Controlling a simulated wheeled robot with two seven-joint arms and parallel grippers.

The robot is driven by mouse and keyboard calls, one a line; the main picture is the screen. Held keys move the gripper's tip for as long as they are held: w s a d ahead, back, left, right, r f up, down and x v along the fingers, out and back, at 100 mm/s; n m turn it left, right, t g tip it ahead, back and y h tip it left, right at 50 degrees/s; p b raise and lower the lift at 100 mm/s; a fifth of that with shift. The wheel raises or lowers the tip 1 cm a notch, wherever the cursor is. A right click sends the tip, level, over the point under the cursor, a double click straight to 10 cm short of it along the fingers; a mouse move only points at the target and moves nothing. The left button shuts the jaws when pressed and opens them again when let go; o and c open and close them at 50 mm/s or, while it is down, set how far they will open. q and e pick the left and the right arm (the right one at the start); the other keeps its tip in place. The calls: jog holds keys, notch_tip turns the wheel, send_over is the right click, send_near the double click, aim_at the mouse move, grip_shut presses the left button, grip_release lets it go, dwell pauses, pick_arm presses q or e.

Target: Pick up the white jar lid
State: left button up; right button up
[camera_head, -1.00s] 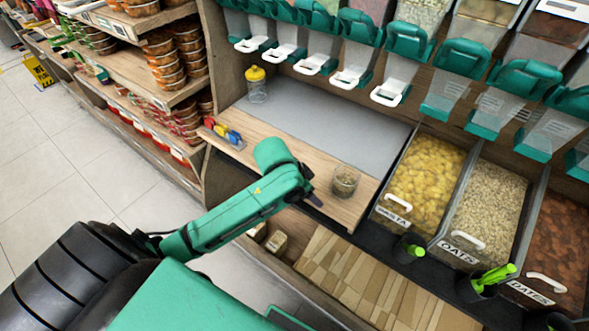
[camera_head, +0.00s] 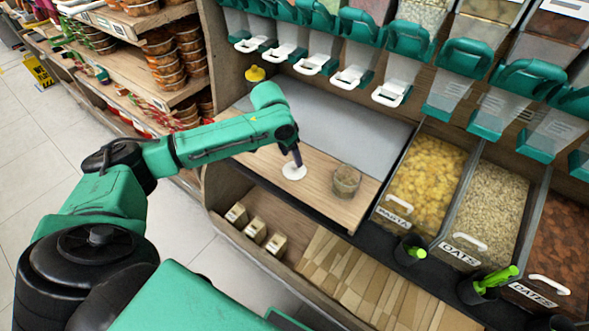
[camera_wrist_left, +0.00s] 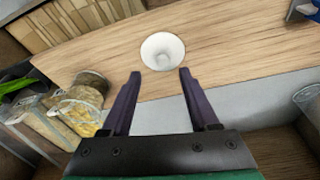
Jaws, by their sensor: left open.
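The white jar lid (camera_head: 294,172) is a round white disc lying on the wooden counter (camera_head: 322,190), left of the open glass jar (camera_head: 345,181). In the left wrist view the lid (camera_wrist_left: 163,51) shows a small raised knob at its centre. My left gripper (camera_head: 298,162) is just above the lid in the head view. In the left wrist view its two dark fingers (camera_wrist_left: 158,76) are spread apart and empty, with the lid beyond their tips. The jar (camera_wrist_left: 88,85) is left of the fingers there. My right gripper is not in view.
A yellow-capped jar (camera_head: 256,76) stands at the back left of the counter, partly behind my arm. Bins of pasta (camera_head: 424,172) and oats (camera_head: 487,200) are to the right. Dispensers hang above. The grey mat (camera_head: 340,128) is mostly clear.

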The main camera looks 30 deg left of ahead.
aim_at(294, 165)
pick_arm(q)
jog(key=x, duration=0.5)
jog(key=shift+w+a+f, duration=0.2)
jog(key=shift+r, duration=0.1)
grip_shut()
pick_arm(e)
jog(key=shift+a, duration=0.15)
